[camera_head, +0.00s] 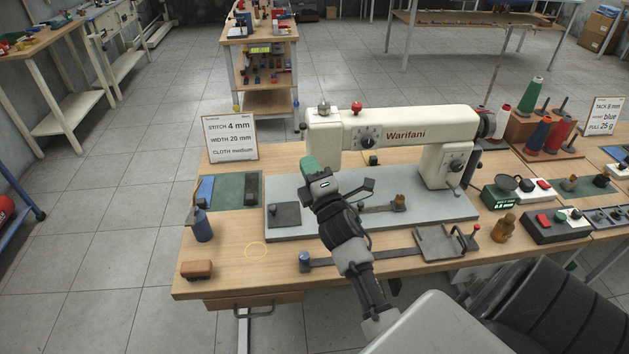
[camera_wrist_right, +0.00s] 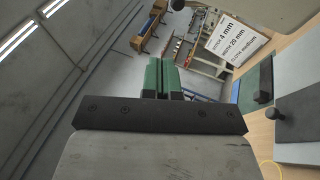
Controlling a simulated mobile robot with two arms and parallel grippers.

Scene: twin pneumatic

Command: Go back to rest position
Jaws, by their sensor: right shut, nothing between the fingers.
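My right gripper (camera_head: 307,163) has green fingers and is held above the sewing bench, in front of the cream Warifani sewing machine (camera_head: 408,121). Its arm reaches in from the lower right. In the right wrist view the two green fingers (camera_wrist_right: 163,77) lie together, shut and empty. My gripper covers part of the machine's grey base plate (camera_head: 440,207). My left gripper does not show.
On the wooden bench (camera_head: 235,262) are a blue bottle (camera_head: 202,225), a brown block (camera_head: 197,269), a green mat (camera_head: 225,190), a settings card (camera_head: 230,138) and a sliding guide (camera_head: 445,242). Thread cones (camera_head: 530,95) and control boxes (camera_head: 556,226) stand at the right.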

